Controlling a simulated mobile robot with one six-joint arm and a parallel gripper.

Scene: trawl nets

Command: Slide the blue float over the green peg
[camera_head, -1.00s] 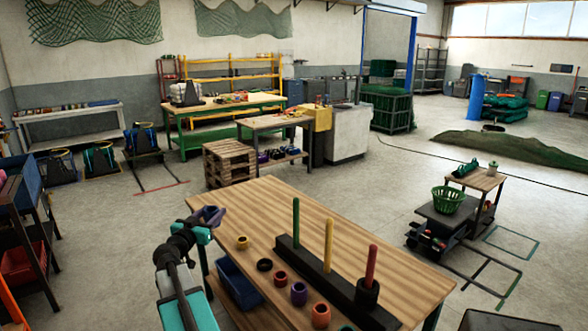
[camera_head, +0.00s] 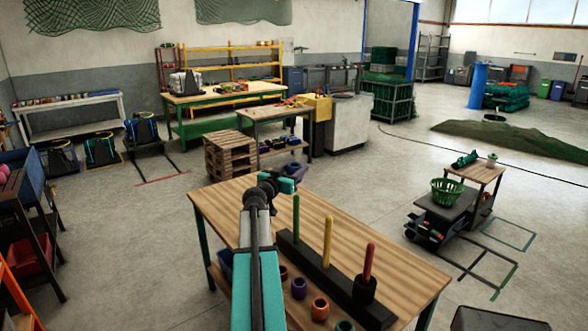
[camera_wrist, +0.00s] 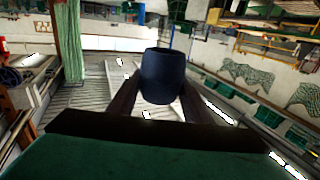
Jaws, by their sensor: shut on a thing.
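My gripper (camera_head: 286,175) is shut on the blue float (camera_wrist: 163,76), a dark blue hollow ring held between the two fingers in the wrist view. In the head view the float is small and partly hidden by my gripper. The green peg (camera_head: 296,219) stands upright at the far end of a black base (camera_head: 318,268) on the wooden table. My gripper and the float are above the peg's top in the picture; the exact offset is unclear. The float is not around the peg.
A yellow peg (camera_head: 327,242) and a red peg (camera_head: 368,263) share the base; a black float (camera_head: 365,290) is around the red one. Purple (camera_head: 299,288) and orange (camera_head: 320,309) floats stand at the near side. The table's right side (camera_head: 395,262) is clear.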

